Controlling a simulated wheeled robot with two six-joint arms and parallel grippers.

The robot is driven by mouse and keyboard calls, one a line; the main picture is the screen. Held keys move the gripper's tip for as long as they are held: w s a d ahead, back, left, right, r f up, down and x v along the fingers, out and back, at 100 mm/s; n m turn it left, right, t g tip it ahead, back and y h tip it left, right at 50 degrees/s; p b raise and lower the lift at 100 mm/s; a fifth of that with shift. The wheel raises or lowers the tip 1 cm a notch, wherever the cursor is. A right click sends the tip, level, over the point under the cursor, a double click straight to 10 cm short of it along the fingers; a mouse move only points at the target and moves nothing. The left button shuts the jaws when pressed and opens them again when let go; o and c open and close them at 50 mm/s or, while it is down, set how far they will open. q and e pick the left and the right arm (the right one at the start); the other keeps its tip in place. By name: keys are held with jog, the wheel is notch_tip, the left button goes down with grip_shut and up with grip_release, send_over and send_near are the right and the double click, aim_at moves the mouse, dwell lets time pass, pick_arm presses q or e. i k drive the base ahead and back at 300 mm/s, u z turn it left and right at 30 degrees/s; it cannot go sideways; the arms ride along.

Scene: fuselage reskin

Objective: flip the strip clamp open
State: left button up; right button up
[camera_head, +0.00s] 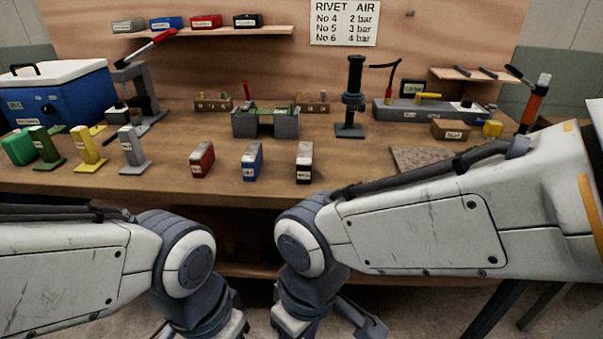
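A grey block fixture (265,122) with green parts along its top stands at the middle of the workbench. I cannot tell for sure which part is the strip clamp, or whether it is open; it may belong to this fixture. My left gripper (205,330) is at the bottom edge, low in front of the bench, with its fingertips cut off. My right gripper (310,328) is beside it to the right, also low and cut off by the frame. Both are well away from the fixture and touch nothing I can see.
Red (202,160), blue (252,161) and black (304,162) boxes stand along the bench's front edge. A dark upright tool (352,98) stands right of the fixture. A blue cooler (60,95) is at left. A grey unit (425,110) is at right.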

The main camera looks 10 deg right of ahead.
aim_at(246, 107)
jog(key=k, duration=0.5)
jog(key=z, duration=0.7)
jog(key=i, duration=0.85)
jog(key=u, duration=1.35)
jog(key=i, duration=0.4)
